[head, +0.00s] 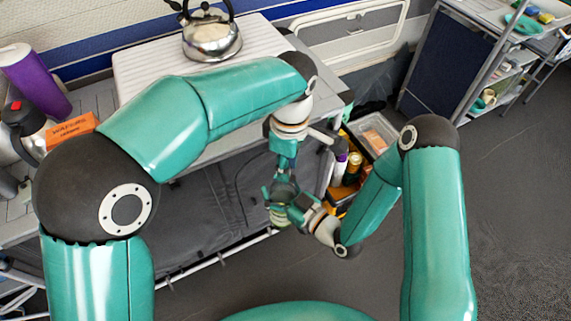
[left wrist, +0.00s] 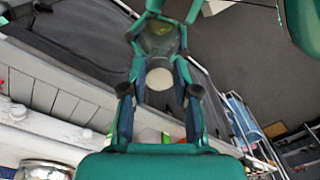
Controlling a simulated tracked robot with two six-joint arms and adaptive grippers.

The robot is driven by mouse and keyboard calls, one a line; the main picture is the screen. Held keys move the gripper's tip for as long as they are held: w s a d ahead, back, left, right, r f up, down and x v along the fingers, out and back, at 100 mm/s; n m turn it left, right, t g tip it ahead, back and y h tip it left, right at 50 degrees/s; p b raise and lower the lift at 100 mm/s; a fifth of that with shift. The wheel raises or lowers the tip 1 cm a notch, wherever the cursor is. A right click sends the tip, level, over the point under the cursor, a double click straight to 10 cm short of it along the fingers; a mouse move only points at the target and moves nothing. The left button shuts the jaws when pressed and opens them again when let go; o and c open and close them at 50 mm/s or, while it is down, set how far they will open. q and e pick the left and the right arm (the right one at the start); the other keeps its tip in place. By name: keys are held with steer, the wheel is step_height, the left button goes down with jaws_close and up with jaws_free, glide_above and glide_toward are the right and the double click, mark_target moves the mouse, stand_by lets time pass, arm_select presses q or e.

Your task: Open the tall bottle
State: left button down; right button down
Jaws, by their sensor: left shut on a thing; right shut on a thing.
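The tall bottle looks dark and translucent (left wrist: 160,40) in the left wrist view, with a pale round cap (left wrist: 159,78) facing that camera. In the head view only a small dark part of it (head: 284,188) shows between my grippers. My left gripper (head: 284,176) points down from above, shut at the top of the bottle, its fingers on either side of the cap. My right gripper (head: 288,204) comes in from the lower right, shut on the bottle's body below. Fingers hide most of the bottle, and I cannot tell whether the cap is loose.
A kettle (head: 211,38) stands on the white ridged counter (head: 140,68). A purple cylinder (head: 38,80) and an orange box (head: 71,131) are at the left. A crate (head: 375,128) with several bottles lies just behind my right forearm. The floor (head: 510,200) is clear at right.

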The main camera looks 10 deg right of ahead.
arm_select(q)
steer(key=n, duration=0.5)
steer(key=shift+w+n, duration=0.2)
steer(key=shift+n, duration=0.1)
steer(key=shift+d, duration=0.1)
steer(key=shift+r, duration=0.2)
steer(key=shift+r, duration=0.9)
steer(key=shift+r, duration=0.1)
